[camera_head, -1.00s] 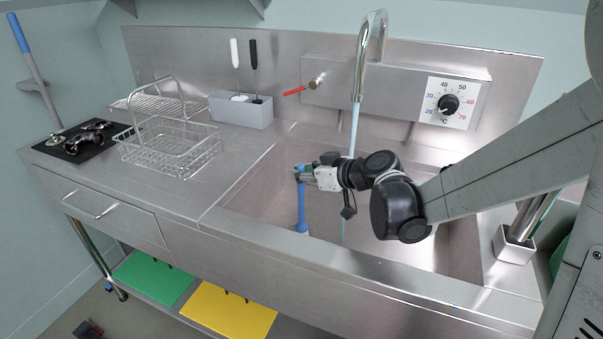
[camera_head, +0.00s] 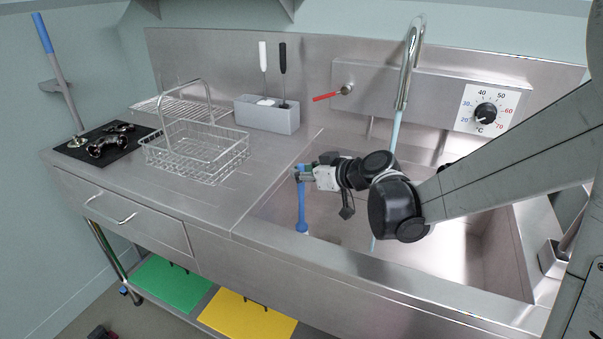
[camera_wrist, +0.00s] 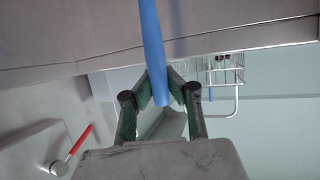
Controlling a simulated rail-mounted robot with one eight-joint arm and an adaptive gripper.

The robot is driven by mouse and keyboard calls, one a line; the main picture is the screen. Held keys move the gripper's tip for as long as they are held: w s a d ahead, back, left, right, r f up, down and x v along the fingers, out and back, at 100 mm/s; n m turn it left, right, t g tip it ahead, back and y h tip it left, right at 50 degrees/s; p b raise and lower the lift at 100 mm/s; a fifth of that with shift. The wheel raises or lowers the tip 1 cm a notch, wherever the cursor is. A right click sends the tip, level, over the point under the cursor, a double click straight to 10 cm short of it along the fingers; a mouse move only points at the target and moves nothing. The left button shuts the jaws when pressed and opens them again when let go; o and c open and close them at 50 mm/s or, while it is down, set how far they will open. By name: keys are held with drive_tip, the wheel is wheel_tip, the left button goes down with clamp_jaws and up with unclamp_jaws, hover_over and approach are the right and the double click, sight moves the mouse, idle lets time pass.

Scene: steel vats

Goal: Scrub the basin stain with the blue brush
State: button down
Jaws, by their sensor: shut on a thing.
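The blue brush (camera_head: 302,207) hangs upright in my gripper (camera_head: 303,174), its head down inside the left part of the steel basin (camera_head: 480,245). My gripper is shut on the upper handle. In the wrist view the blue handle (camera_wrist: 152,40) runs between the two fingers of my gripper (camera_wrist: 165,88). I cannot tell whether the brush head touches the basin floor. I cannot make out the stain clearly; the front rim and my arm hide part of the basin floor.
A tap (camera_head: 408,65) runs water into the basin, just right of my gripper. A wire basket (camera_head: 195,150) and a grey holder (camera_head: 268,116) stand on the left counter. A red-handled valve (camera_head: 325,97) sticks out of the back wall.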

sight(301, 165)
wheel_tip(301, 165, up, 3)
drive_tip(key=shift+s+d+p, duration=0.1)
drive_tip(key=shift+s+p, duration=0.05)
drive_tip(key=shift+p, duration=0.5)
drive_tip(key=shift+r+p, duration=0.5)
drive_tip(key=shift+r, duration=0.1)
drive_tip(key=shift+r+p, duration=1.3)
drive_tip(key=shift+r, duration=0.65)
drive_tip(key=shift+d+f, duration=0.1)
